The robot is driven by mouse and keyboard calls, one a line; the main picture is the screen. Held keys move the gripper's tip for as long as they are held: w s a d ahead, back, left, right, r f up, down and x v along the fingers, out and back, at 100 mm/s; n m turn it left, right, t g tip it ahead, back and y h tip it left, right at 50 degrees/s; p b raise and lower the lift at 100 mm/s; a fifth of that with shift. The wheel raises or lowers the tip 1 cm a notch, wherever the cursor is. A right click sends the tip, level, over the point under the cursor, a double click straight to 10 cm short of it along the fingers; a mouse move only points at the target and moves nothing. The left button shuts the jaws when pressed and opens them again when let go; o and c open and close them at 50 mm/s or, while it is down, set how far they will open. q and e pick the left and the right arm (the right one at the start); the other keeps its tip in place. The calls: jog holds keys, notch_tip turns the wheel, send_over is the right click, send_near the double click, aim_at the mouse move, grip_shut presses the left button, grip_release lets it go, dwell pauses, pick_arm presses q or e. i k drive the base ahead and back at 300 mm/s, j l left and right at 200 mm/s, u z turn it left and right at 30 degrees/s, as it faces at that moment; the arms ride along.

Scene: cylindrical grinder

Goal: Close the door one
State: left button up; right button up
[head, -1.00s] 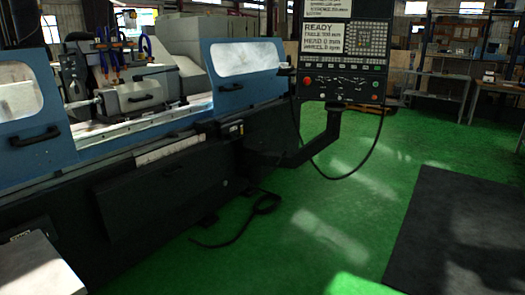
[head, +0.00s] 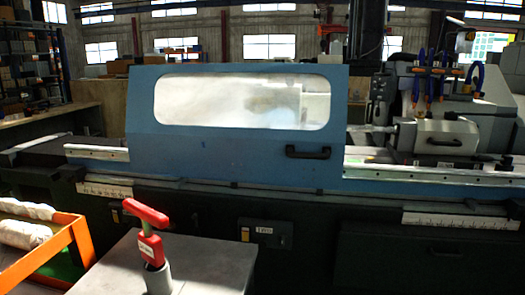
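In the head view a blue sliding door (head: 235,150) with a rounded window stands on the front of the cylindrical grinder. Its black handle (head: 308,152) is near its right edge. To the right of this door the front is open, and the grinding head (head: 445,137) with blue and orange hoses shows there. Any second door is out of view. I cannot tell from a label which door is door one. Neither of my grippers is in view.
An orange crate (head: 78,240) with pale rolls is at the lower left. Shelves (head: 30,60) stand at the back left.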

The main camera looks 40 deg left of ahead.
aim_at(246, 100)
jog(key=i+u, duration=0.2)
jog(key=u, duration=0.2)
jog(key=i+l+u, duration=0.2)
jog(key=u, duration=0.2)
jog(key=i+l+u, duration=0.15)
jog(key=u, duration=0.25)
jog(key=i+l+u, duration=0.15)
jog(key=u, duration=0.25)
jog(key=i+l+u, duration=0.2)
jog(key=l+u, duration=0.2)
jog(key=l, duration=0.15)
jog(key=i+l+u, duration=0.2)
jog(key=l, duration=0.15)
